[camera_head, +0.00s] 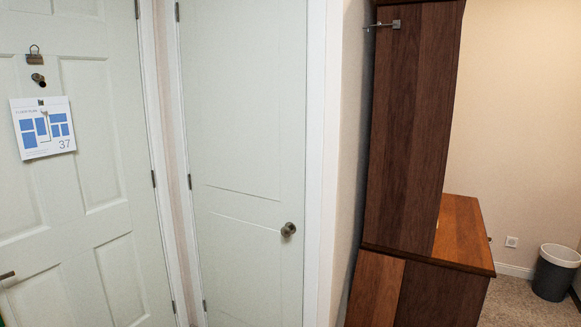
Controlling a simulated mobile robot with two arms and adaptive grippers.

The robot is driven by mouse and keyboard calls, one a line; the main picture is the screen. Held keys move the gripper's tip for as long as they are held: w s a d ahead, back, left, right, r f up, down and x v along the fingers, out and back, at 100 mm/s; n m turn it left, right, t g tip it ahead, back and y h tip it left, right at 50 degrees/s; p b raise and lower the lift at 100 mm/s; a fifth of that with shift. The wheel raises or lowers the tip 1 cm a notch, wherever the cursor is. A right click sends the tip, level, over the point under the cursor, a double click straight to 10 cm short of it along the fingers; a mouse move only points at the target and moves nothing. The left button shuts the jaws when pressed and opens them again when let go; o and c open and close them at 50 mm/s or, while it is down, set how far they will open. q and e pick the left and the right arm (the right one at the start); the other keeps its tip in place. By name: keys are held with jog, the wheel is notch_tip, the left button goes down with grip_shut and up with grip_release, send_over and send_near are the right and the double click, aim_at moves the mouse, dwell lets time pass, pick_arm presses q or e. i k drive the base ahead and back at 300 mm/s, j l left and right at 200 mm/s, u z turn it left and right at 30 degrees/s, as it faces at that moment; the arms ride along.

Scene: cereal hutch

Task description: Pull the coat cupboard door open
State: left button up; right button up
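A pale narrow door (243,130) stands in the middle of the head view, in a white frame; I take it to be the coat cupboard door. It looks shut. Its round metal knob (288,229) is on the right side, and hinges show along its left edge. Neither of my grippers is in view, and nothing touches the knob.
A panelled white door (95,175) with a paper sign (42,128) marked 37 and a handle (7,275) is at left. A tall dark wooden hutch (410,130) stands close at right. A bin (555,272) stands on the carpet (515,305) at far right.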

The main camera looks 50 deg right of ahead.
aim_at(245, 63)
jog(key=z, duration=1.25)
